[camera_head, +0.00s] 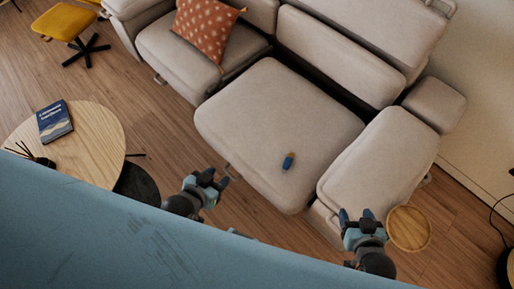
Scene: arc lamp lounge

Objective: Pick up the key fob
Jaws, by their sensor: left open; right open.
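A small blue key fob (288,162) with a tan end lies on the beige seat cushion (250,125) of the sofa, near its front right part. My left gripper (213,180) is open and empty, in front of the sofa and to the left of the fob. My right gripper (357,215) is open and empty, to the right of and below the fob in the picture, by the sofa's right armrest. Neither gripper touches the fob.
A round wooden table (95,150) with a blue book (55,121) stands at the left. A round wooden tray or side table (409,228) is beside my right gripper. An orange patterned cushion (205,30) rests on the sofa. The seat around the fob is clear.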

